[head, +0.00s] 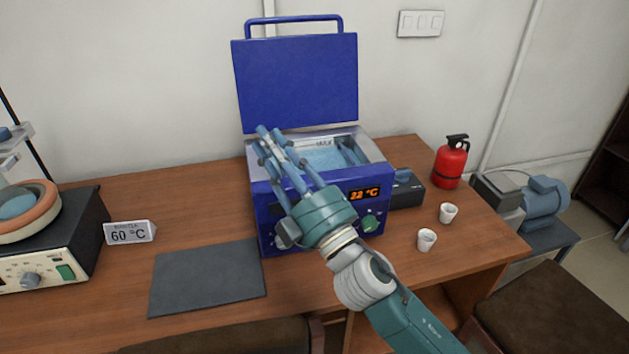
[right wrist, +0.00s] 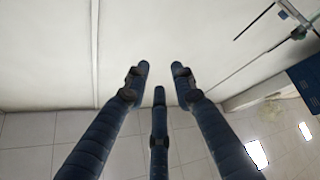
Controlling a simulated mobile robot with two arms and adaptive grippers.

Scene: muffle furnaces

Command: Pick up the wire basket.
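I cannot clearly make out the wire basket in either view. A blue water bath (head: 262,220) stands on the table with its lid (head: 297,85) raised and a display reading 22 °C. Water shows inside, with dark bluish shapes at the right of the basin that I cannot identify. My right gripper (head: 268,142) is in front of and over the bath's left part, hiding some of the opening. Its fingers are spread with nothing between them, as the right wrist view (right wrist: 160,76) also shows. My left gripper is out of view.
A dark grey mat (head: 208,277) lies left of the bath, near a 60 °C sign (head: 130,232) and a heater device (head: 50,255). Two white cups (head: 427,240) and a red extinguisher (head: 451,162) stand to the right. A dark box (head: 408,190) sits beside the bath.

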